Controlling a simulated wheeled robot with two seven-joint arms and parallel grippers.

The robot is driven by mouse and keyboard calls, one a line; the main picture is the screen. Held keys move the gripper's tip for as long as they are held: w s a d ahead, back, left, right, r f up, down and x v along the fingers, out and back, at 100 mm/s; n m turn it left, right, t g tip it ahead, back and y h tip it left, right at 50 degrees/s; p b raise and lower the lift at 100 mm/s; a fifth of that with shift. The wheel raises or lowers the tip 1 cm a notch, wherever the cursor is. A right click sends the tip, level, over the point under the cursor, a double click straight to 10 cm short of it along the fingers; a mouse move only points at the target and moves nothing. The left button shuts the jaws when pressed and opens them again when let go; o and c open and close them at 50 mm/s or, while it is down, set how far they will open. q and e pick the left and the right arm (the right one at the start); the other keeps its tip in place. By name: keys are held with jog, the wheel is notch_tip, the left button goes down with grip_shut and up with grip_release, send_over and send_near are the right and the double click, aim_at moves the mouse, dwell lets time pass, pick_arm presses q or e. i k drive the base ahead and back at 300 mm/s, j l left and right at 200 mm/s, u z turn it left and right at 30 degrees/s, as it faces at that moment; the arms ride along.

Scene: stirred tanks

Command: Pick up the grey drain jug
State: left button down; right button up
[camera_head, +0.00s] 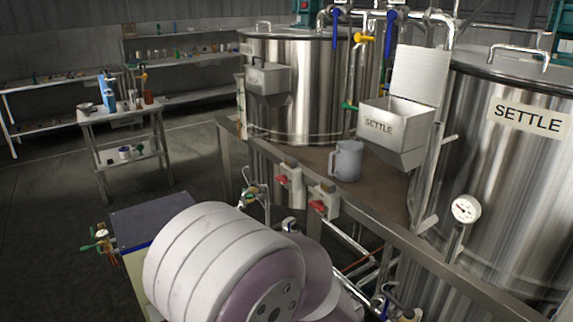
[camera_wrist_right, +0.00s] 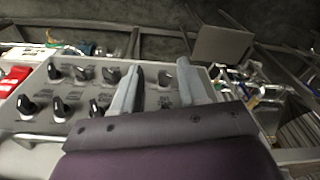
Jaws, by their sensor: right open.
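The grey drain jug (camera_head: 347,161) stands upright on the brown platform (camera_head: 285,150) between the two steel tanks, its handle on the left side. It is below and left of the open white hopper marked SETTLE. My right gripper (camera_wrist_right: 160,70) shows in the right wrist view with its two grey fingers apart and nothing between them. Behind the fingers is a grey panel (camera_wrist_right: 62,122) with several black knobs. The jug does not show in the wrist view. My left gripper is in neither view.
The white hopper (camera_head: 392,128) with its raised lid hangs close to the jug. A gauge (camera_head: 466,209) stands at right. A side table (camera_head: 125,112) and shelves are at back left.

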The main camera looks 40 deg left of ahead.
aim_at(349, 153)
jog(key=u, duration=1)
jog(key=j+z, duration=0.1)
jog(key=z, duration=0.3)
jog(key=i+j+z, duration=0.1)
jog(key=z, duration=0.3)
jog(key=j+z, duration=0.15)
jog(key=z, duration=0.25)
jog(key=i+j+z, duration=0.1)
jog(key=z, duration=0.3)
jog(key=j+z, duration=0.15)
jog(key=j, duration=0.3)
jog(key=j+z, duration=0.2)
jog(key=j, duration=0.25)
jog(key=k+j+z, duration=0.15)
jog(key=j, duration=0.3)
jog(key=j+z, duration=0.15)
jog(key=j, duration=0.3)
jog(key=k+j+z, duration=0.15)
jog(key=j, duration=0.25)
jog(key=k+j+z, duration=0.2)
jog(key=j, duration=0.25)
jog(key=i, duration=0.1)
